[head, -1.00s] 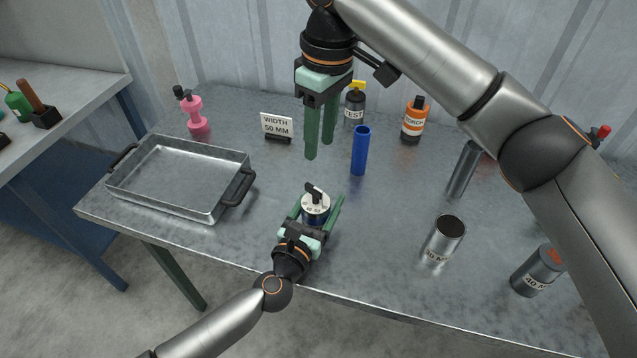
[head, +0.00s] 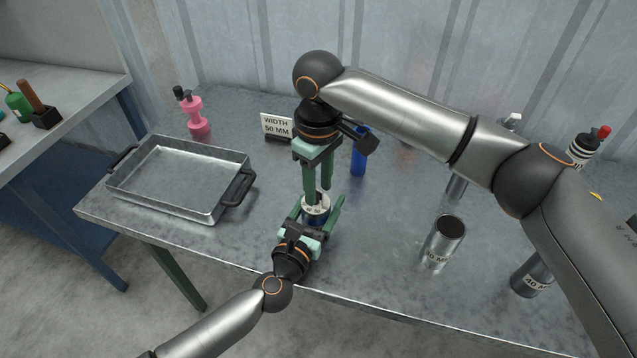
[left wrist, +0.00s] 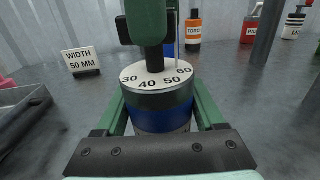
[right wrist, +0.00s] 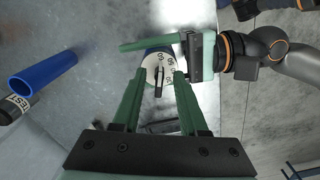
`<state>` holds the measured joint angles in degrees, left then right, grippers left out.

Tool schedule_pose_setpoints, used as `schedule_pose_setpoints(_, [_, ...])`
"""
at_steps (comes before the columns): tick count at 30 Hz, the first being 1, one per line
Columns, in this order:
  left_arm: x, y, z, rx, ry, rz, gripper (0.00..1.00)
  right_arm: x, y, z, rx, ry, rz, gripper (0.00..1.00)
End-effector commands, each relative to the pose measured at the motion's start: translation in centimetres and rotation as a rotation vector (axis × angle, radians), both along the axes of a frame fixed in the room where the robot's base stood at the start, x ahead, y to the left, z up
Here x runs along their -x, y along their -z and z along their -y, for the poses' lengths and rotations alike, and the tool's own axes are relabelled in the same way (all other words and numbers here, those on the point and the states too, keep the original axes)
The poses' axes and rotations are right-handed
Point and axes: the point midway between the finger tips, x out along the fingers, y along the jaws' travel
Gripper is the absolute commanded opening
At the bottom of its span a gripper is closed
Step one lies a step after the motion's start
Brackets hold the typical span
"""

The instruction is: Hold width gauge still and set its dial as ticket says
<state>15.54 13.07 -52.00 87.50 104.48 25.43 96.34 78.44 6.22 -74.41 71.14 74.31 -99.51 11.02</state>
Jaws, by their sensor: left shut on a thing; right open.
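The width gauge (head: 317,213) stands on the table, a blue cylinder with a white dial on top. In the left wrist view the dial (left wrist: 150,80) shows 30, 40, 50 and 60. My left gripper (head: 320,206) is shut on the gauge's body, one finger on each side. My right gripper (head: 317,190) points down over the dial, open. In the right wrist view the dark dial knob (right wrist: 159,82) lies between its spread fingers (right wrist: 157,88). Which number the knob points at cannot be told. The ticket (head: 277,126) reads "WIDTH 50 MM"; it also shows in the left wrist view (left wrist: 82,61).
A metal tray (head: 225,205) with black handles is at the left. A blue tube (head: 359,160) stands behind my right gripper. Metal cylinders (head: 444,240) stand at the right. The table's front edge runs close to my left gripper.

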Motion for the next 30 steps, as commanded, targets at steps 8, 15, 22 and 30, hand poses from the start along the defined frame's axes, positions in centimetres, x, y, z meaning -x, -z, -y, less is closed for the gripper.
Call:
schedule_pose_setpoints(8, [0.02,0.05,0.01,0.000,0.000,-0.001,0.08,-0.02,0.19,0.03,0.000,0.000,0.000,0.42])
schedule_pose_setpoints(15, [0.02,0.05,0.02,0.000,0.001,-0.001,0.08,-0.02,0.16,0.03,0.000,0.000,0.000,0.17])
schedule_pose_setpoints(22, [0.02,0.05,0.02,0.000,0.001,-0.001,0.08,-0.03,0.14,0.03,0.000,0.000,0.000,0.00])
schedule_pose_setpoints(30, [0.03,0.06,0.02,0.000,0.001,-0.001,0.08,-0.03,0.12,0.01,-0.001,0.000,0.001,0.00])
